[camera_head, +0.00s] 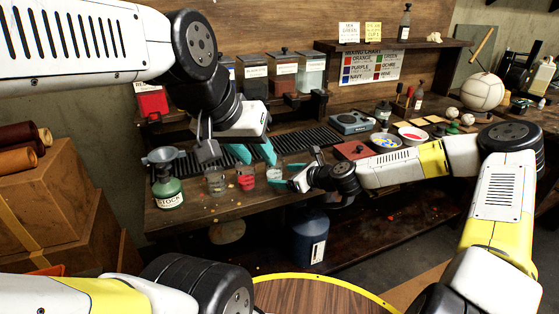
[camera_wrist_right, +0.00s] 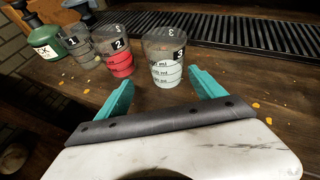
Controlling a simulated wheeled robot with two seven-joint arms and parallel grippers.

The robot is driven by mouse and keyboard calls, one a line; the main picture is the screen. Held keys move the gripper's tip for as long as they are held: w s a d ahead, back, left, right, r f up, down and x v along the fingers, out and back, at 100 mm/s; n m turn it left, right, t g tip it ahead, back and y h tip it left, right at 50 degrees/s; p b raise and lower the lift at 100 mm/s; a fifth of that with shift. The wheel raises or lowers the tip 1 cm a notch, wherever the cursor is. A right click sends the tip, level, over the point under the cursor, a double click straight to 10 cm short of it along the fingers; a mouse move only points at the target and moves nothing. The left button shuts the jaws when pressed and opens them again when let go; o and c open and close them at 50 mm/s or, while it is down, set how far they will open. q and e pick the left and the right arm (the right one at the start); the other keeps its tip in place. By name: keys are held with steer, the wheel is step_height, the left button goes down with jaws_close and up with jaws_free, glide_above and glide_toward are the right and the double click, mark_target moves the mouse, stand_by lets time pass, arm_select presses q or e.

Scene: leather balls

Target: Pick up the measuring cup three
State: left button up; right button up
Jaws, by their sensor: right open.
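Measuring cup three (camera_wrist_right: 166,58) is clear, marked 3 and holds pale bluish liquid. It stands upright on the wooden bench, and also shows in the head view (camera_head: 275,174). My right gripper (camera_wrist_right: 160,92) is open; its teal fingers point toward cup three from the near side, one on either side, with the cup just beyond the tips. In the head view my right gripper (camera_head: 288,175) is low at the cup's right. My left gripper (camera_head: 255,153) hangs above and behind the cups, its two teal fingers apart and nothing seen between them.
Measuring cup two (camera_wrist_right: 115,53), with red liquid, and cup one (camera_wrist_right: 80,48) stand left of cup three. A green stock bottle (camera_head: 168,190) with a funnel is farther left. A black slotted strip (camera_wrist_right: 230,32) runs behind the cups. The bench right of cup three is mostly clear.

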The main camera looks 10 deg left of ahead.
mark_target(269, 170)
steer(key=shift+w+a+m, duration=0.35)
steer(key=shift+w+m, duration=0.3)
steer(key=shift+m, duration=0.15)
steer(key=shift+t, duration=0.4)
steer(key=x, duration=0.7)
steer(key=shift+w+a+r, duration=0.15)
steer(key=shift+w+a, duration=0.15)
steer(key=shift+c, duration=0.5)
steer(key=c, duration=1.4)
